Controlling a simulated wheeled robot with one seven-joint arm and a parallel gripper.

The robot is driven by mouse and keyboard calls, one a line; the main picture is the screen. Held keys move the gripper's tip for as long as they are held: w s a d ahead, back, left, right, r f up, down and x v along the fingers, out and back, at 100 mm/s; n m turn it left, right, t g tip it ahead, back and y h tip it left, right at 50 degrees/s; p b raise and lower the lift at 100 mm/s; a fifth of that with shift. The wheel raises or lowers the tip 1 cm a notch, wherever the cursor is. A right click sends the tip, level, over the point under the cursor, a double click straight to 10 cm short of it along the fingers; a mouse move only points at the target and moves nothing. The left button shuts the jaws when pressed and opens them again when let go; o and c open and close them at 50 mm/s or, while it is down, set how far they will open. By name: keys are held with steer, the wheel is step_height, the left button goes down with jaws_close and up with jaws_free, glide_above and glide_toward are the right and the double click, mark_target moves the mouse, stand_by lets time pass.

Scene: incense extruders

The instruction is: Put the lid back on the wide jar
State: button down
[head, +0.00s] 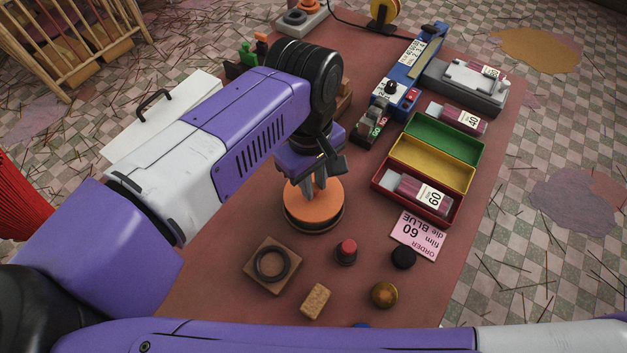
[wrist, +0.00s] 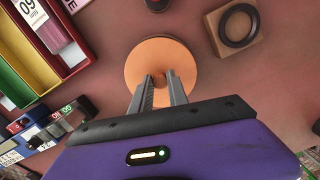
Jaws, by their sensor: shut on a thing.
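An orange round lid (head: 325,206) lies flat below my gripper (head: 313,190) in the head view. My gripper is shut on the small knob at the lid's middle, pointing down. The wrist view also shows the orange lid (wrist: 150,58), with my gripper's fingers (wrist: 161,84) on either side of the knob. A dark round rim (head: 318,231) shows just under the lid's near edge and looks like the wide jar. The lid hides most of it. I cannot tell whether the lid touches the rim or hangs slightly above it.
A wooden block with a dark ring (head: 271,264), a red-topped piece (head: 346,251), a black knob (head: 403,257), a brass ball (head: 384,294) and a cork-like block (head: 315,301) stand nearby. A three-coloured tray (head: 418,170) and an order card (head: 418,235) lie right.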

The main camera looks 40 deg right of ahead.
steer(key=c, duration=0.7)
jaws_free()
steer(key=shift+r, duration=0.1)
